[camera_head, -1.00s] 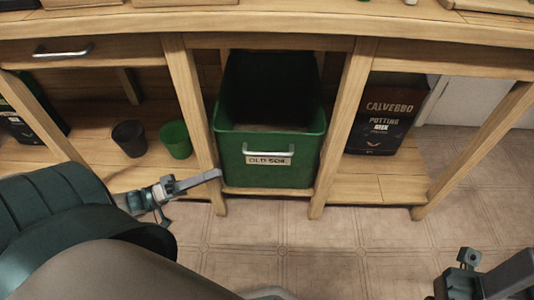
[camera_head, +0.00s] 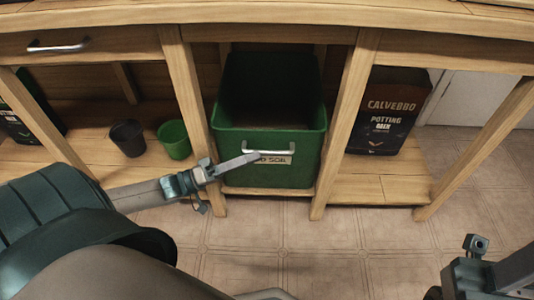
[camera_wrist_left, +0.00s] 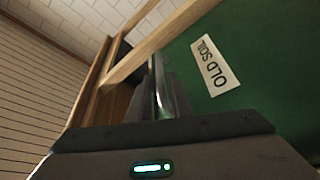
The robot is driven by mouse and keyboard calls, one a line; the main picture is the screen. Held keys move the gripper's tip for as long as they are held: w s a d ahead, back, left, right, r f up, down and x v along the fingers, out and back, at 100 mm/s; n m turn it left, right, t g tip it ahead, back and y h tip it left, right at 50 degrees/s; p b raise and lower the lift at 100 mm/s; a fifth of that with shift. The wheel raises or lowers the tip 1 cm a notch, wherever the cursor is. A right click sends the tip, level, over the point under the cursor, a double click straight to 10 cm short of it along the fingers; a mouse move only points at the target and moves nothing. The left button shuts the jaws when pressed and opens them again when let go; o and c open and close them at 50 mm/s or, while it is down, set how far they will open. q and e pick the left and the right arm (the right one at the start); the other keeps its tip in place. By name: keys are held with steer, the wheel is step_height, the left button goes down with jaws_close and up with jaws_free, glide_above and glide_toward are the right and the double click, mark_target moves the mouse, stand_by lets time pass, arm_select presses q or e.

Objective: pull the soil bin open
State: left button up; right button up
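The green soil bin (camera_head: 225,165) stands in the middle bay of the wooden bench, its front near the bay's front edge. Its front has a silver bar handle (camera_head: 268,152) and a white "OLD SOIL" label, partly covered by my finger. My left gripper (camera_head: 252,160) is at the handle's left part, in front of the label. In the left wrist view the handle (camera_wrist_left: 164,92) shows between the two fingers, which look apart; contact cannot be told. My right gripper (camera_head: 505,275) is partly seen at the lower right; its opening is unclear.
Wooden posts (camera_head: 185,100) flank the bin. A black pot (camera_head: 128,138) and a green pot (camera_head: 174,140) stand on the left shelf, behind my left arm. A potting mix bag (camera_head: 385,115) stands on the right shelf. The tiled floor (camera_head: 290,235) in front is clear.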

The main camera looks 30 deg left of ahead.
mark_target(267, 151)
arm_select(q)
steer(key=shift+b+x, duration=0.45)
steer(key=shift+x, duration=2.15)
jaws_close()
